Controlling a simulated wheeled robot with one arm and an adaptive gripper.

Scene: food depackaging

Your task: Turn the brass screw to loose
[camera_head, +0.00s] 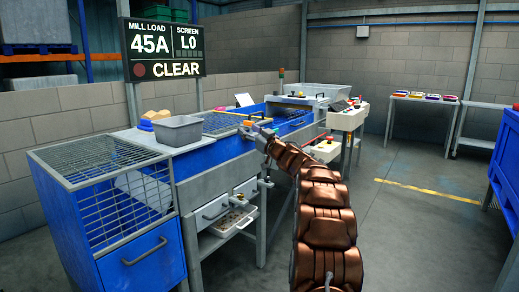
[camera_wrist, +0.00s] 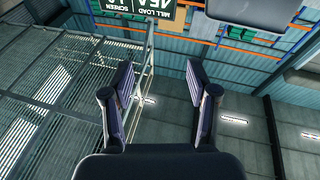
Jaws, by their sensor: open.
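I cannot make out the brass screw for certain in either view. In the head view, my copper-coloured arm reaches forward, and my gripper (camera_head: 252,129) is beside the blue machine (camera_head: 221,165), near its top edge. Small metal fittings (camera_head: 264,184) stick out of the machine's front below my gripper, too small to identify. In the wrist view, my gripper (camera_wrist: 160,82) is open, with its two dark fingers apart and nothing between them. That view faces up to the roof and walls.
A grey tub (camera_head: 179,131) stands on the machine's left part, beside a wire-mesh cage (camera_head: 98,160). A perforated tray (camera_head: 233,222) sits under the drawers. A sign (camera_head: 162,48) reads 45A, L0 and CLEAR. The floor (camera_head: 405,225) to the right is clear.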

